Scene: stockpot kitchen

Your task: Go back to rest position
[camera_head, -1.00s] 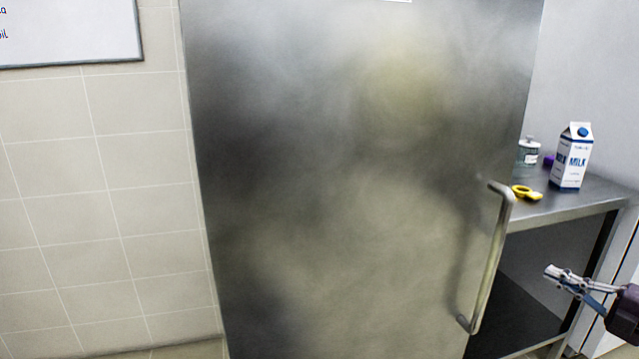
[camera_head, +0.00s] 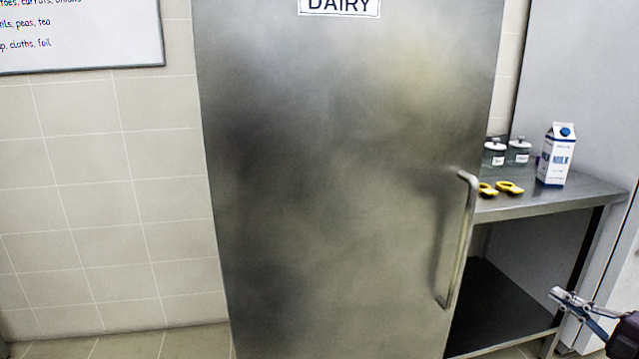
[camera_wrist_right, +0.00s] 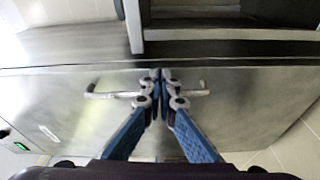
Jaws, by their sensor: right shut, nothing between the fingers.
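My right gripper (camera_head: 556,294) is at the lower right of the head view, in front of the lower part of the steel side table. Its fingers are together and hold nothing. In the right wrist view the fingertips (camera_wrist_right: 161,76) meet, with the door handle (camera_wrist_right: 110,94) behind them. In the head view the handle (camera_head: 466,240) stands to the left of the gripper, clear of it. The steel door (camera_head: 330,190) carries a DAIRY sign (camera_head: 340,6) and looks closed. My left gripper is out of view.
The steel side table (camera_head: 510,207) stands right of the door. A whiteboard (camera_head: 80,40) hangs on the tiled wall at left. Floor (camera_head: 130,345) shows at lower left.

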